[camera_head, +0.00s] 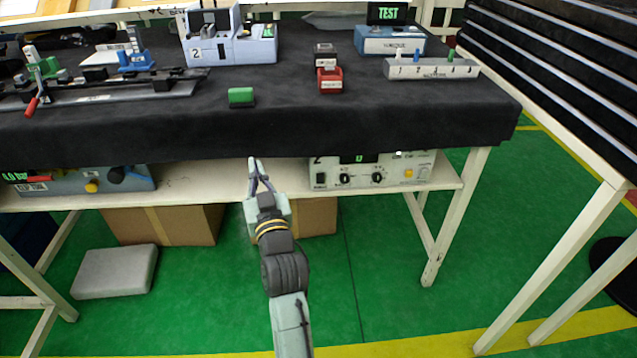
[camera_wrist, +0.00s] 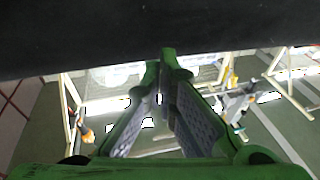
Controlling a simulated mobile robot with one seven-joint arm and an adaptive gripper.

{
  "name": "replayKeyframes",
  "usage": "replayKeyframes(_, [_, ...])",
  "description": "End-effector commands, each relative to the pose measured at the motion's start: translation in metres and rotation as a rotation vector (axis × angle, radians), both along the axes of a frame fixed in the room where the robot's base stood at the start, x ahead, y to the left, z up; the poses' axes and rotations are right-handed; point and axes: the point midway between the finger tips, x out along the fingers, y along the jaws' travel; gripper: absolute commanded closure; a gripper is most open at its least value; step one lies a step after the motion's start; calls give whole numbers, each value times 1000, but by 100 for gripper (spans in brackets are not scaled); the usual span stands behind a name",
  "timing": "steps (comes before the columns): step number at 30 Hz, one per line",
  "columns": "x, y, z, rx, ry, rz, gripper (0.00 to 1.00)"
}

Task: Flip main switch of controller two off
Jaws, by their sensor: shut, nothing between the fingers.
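Controller two, a pale box marked 2 (camera_head: 394,174), stands on the shelf under the black-covered table. I cannot make out controller two in the wrist view.
The table's dark cloth edge (camera_head: 300,135) overhangs the shelf (camera_head: 236,173). A blue-grey device with a pressure display (camera_head: 85,182) stands on the shelf at left. Cardboard boxes (camera_head: 165,224) are below. A table leg (camera_head: 455,218) stands right of controller two. The shelf between the devices is bare.

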Motion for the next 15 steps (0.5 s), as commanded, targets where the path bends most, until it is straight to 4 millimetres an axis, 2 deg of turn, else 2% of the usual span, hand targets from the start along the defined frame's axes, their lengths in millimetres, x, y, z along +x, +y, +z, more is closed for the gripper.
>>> replayKeyframes(1, [3,-31,-27,-12,71,-55,100])
replayKeyframes(3, [2,-66,-61,-24,153,-112,100])
replayKeyframes(6, [-4,-103,-100,-30,246,-174,100])
replayKeyframes(10, [-13,-132,-129,-34,318,-221,100])
replayKeyframes(15, [-17,-142,-141,-36,344,-237,100])
